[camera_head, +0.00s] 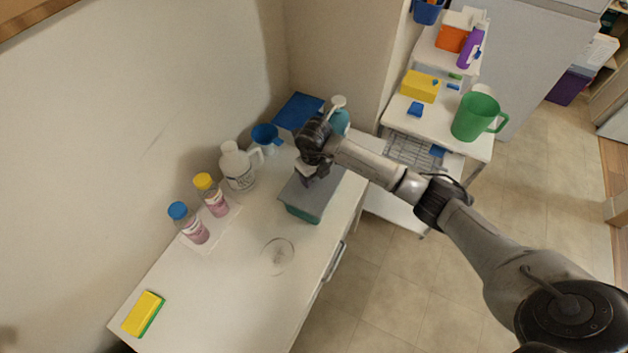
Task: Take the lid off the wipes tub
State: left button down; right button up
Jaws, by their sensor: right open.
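The wipes tub (303,213) is a teal box on the white counter, near its right edge. A grey lid (312,201) covers its top. My right gripper (307,179) reaches in from the right and points down over the lid. Its jaws are open at the lid's upper part; I cannot tell whether the fingers touch it. The wrist hides part of the lid's far side. My left gripper is not in view.
A white jug (238,168), a blue measuring cup (265,135), a yellow-capped bottle (211,195) and a blue-capped bottle (189,223) stand left of the tub. A clear round dish (277,256) lies nearer. A shelf cart (409,122) stands right. The front counter is mostly clear.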

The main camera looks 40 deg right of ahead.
jog(key=shift+c, duration=0.2)
jog(key=c, duration=0.9)
jog(key=shift+c, duration=0.2)
jog(key=shift+r, duration=0.1)
